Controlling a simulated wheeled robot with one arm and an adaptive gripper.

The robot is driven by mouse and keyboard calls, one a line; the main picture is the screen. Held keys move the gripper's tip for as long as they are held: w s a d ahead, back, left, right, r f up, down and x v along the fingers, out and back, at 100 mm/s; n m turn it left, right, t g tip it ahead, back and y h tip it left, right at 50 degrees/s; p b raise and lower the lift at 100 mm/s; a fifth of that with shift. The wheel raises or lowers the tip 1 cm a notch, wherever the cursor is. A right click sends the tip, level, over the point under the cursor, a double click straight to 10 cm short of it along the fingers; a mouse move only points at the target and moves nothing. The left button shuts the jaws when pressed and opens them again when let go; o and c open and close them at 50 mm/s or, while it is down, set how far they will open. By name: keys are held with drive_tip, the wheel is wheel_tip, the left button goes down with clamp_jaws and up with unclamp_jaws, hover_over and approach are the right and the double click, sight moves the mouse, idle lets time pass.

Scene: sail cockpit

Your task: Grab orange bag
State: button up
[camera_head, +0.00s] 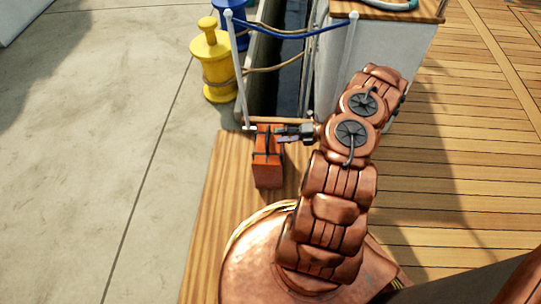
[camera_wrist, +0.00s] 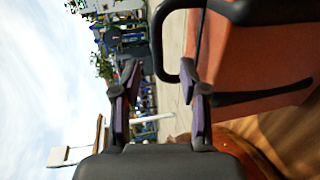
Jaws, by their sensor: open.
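The orange bag (camera_head: 268,172) is a small boxy bag with dark straps, standing on the wooden planks left of my arm. In the wrist view the bag's orange side (camera_wrist: 262,62) fills the upper right, with a black strap across it. Its black handle (camera_wrist: 158,42) sticks out to the left of that side. My gripper (camera_head: 283,134) is at the top of the bag, at its right side. In the wrist view my gripper (camera_wrist: 160,74) is open, with the handle loop just beyond the fingertips. I cannot tell whether they touch it.
A yellow bollard (camera_head: 214,72) and a blue one (camera_head: 231,25) stand on the concrete at the back left. White railing posts (camera_head: 238,70) with a blue rope (camera_head: 290,30) rise just behind the bag. A pale cabinet (camera_head: 392,55) stands behind my arm. Open planked deck (camera_head: 465,170) lies right.

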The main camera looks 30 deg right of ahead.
sight(267, 136)
drive_tip(key=shift+b+x, duration=1.35)
drive_tip(key=shift+x, duration=1.4)
drive_tip(key=shift+s+a+r, duration=0.15)
drive_tip(key=shift+r, duration=0.05)
clamp_jaws()
